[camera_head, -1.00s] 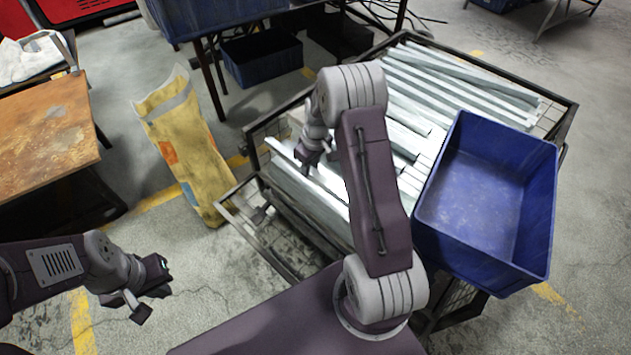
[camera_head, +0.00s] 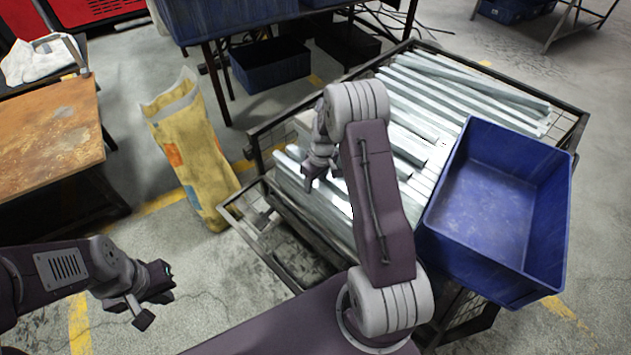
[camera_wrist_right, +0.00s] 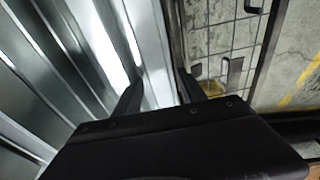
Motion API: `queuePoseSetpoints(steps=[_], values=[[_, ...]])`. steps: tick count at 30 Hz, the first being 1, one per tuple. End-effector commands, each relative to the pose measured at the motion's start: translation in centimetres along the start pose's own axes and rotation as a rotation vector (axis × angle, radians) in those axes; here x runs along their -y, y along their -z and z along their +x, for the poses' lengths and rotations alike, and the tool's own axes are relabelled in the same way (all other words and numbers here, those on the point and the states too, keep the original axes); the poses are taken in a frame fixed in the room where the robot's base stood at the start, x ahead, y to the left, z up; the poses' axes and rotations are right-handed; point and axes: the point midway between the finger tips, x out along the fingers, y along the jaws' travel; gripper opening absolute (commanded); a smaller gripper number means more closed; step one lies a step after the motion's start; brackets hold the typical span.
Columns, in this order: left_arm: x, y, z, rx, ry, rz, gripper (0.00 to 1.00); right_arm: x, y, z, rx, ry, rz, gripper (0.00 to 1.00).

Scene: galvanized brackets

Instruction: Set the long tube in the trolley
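The trolley (camera_head: 262,131) is a dark wire-mesh cart at centre right, loaded with several long galvanized tubes and brackets. Long pale tubes (camera_head: 325,215) lie along its left side. I cannot tell which one is the task's long tube. My right gripper (camera_head: 320,180) is over these left-side tubes, pointing down. In the right wrist view its fingers (camera_wrist_right: 160,75) are spread, with a bright tube (camera_wrist_right: 151,45) running lengthwise between and beyond them; no grip on it shows. My left gripper (camera_head: 153,300) is open and empty above the floor at the lower left.
A blue bin (camera_head: 500,190) sits on the trolley's right side. A yellow sack (camera_head: 190,150) stands on the floor left of the trolley. A rusty-topped table (camera_head: 45,130) is at the left. Floor between the sack and my left gripper is clear.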

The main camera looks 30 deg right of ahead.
Motion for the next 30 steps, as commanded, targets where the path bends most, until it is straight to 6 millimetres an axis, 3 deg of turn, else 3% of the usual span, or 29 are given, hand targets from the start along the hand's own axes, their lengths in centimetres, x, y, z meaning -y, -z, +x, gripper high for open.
queuePoseSetpoints(steps=[5,12,18,26,28,30], values=[[0.0,0.1,-0.6,0.0,0.0,0.0,0.0,0.0,0.1,-1.1,-0.002,-0.001,0.0,0.49],[-0.1,0.4,-3.4,0.0,0.0,0.0,0.0,-0.1,0.2,-7.5,-0.003,-0.002,0.001,0.49],[-0.1,0.5,-4.8,0.0,0.0,0.0,0.0,-0.1,0.1,-11.2,-0.002,-0.001,0.001,0.49],[-0.1,0.5,-5.0,0.0,0.0,0.0,0.0,0.1,0.0,-12.3,0.0,0.0,0.001,0.49],[-0.1,0.5,-4.9,0.0,0.0,0.0,0.0,1.4,-0.4,-13.0,0.004,0.0,0.018,0.49],[-0.1,0.5,-5.0,0.0,0.0,0.0,0.0,4.5,-1.8,-14.5,0.012,-0.003,0.064,0.49]])
